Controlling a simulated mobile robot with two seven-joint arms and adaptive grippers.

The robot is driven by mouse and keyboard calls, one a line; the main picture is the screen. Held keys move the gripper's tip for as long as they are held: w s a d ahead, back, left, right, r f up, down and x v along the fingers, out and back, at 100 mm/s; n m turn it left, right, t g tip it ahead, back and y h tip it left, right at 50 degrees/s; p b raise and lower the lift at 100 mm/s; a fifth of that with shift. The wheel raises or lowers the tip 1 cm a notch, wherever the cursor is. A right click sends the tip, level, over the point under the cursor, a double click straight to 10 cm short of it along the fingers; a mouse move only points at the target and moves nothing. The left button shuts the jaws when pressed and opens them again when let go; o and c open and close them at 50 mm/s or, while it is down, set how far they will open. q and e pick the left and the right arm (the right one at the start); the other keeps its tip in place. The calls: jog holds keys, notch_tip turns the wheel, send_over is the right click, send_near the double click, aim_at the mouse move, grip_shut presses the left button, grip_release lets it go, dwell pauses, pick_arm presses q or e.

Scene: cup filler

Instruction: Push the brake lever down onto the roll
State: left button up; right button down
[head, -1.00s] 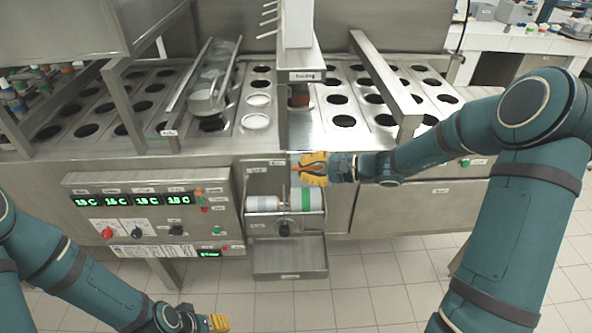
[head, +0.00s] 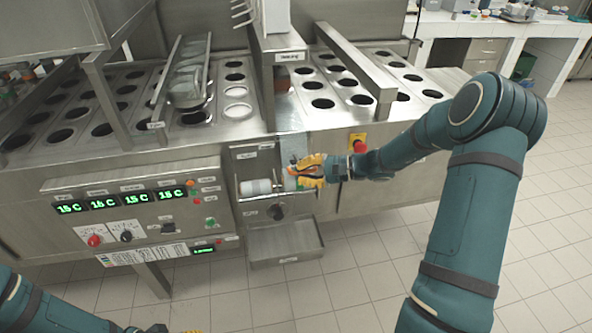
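My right gripper (head: 298,171), with yellow and black fingers, is at the open bay in the machine's front, at the film roll (head: 257,187). The roll lies level in the bay; its white left part shows, and its right part is largely hidden behind the gripper. A small orange-red piece at the fingertips may be the brake lever, but the fingers cover it. Whether they are closed on it or touching it is unclear. Only a yellow sliver of my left gripper (head: 190,331) shows at the bottom edge.
A metal tray (head: 285,242) juts out below the bay, under a dark knob (head: 276,212). A control panel (head: 140,212) is to the left. A red stop button (head: 360,146) on yellow sits just right of the gripper. The floor at right is clear.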

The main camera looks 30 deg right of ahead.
jog(key=shift+s+f+n+t+b, duration=0.15)
jog(key=shift+f+n+t, duration=0.1)
jog(key=shift+f+n, duration=0.5)
jog(key=shift+s+f+n+t+b, duration=0.1)
jog(key=shift+f+n+t+b, duration=0.2)
jog(key=shift+f, duration=0.75)
jog(key=shift+s+f+n+t+b, duration=0.1)
jog(key=shift+f+n+t, duration=0.15)
jog(key=shift+f+n, duration=0.55)
jog(key=shift+f, duration=0.15)
jog(key=c, duration=1)
grip_release()
jog(key=shift+w+f, duration=0.1)
jog(key=shift+f, duration=0.05)
jog(key=shift+a+y, duration=0.1)
jog(key=shift+y, duration=0.2)
jog(key=v, duration=1.2)
jog(key=shift+r, duration=0.25)
